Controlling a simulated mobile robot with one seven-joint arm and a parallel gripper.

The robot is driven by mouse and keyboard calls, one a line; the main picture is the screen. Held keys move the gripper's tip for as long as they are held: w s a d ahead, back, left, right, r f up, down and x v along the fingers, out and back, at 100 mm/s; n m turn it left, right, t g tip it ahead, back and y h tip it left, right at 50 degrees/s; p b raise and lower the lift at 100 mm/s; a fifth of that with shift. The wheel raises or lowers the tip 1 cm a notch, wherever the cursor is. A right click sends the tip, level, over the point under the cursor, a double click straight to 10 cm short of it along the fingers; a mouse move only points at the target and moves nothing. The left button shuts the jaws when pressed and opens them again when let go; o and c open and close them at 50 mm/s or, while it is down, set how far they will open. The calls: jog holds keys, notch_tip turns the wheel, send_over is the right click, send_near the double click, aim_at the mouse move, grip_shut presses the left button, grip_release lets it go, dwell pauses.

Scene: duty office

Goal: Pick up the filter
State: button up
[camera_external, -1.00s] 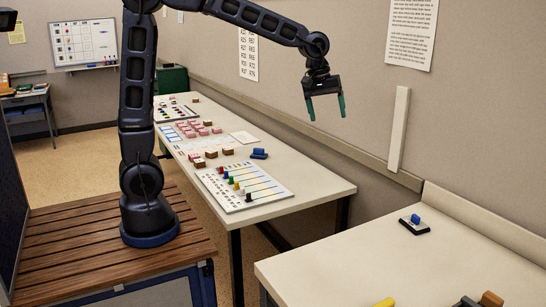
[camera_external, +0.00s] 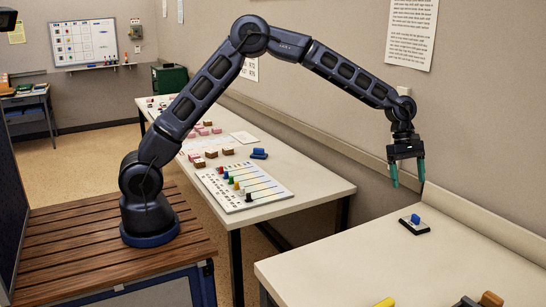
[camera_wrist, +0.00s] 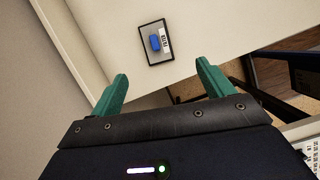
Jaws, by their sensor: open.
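A small blue block, which may be the filter (camera_external: 415,218), sits on a dark-edged base plate (camera_external: 413,229) on the near right table. In the wrist view the blue block (camera_wrist: 155,43) lies on the dark-framed plate beside a white label with dark marks. My gripper (camera_external: 408,183) has green fingers pointing down. It is open and empty, above the table and a little behind the plate. In the wrist view the fingers of my gripper (camera_wrist: 158,82) are spread wide, and the block lies beyond their tips, apart from them.
The near right table (camera_external: 340,265) is mostly bare, with yellow, black and brown items (camera_external: 490,299) at its front edge. A raised ledge runs along its wall side. The long table (camera_external: 320,190) to the left holds a board (camera_external: 243,187) with coloured pieces and several small blocks.

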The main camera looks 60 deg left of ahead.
aim_at(416, 215)
jog(key=shift+n, duration=0.4)
jog(key=x, duration=1.3)
jog(key=shift+w+d, duration=0.35)
jog(key=shift+d, duration=0.05)
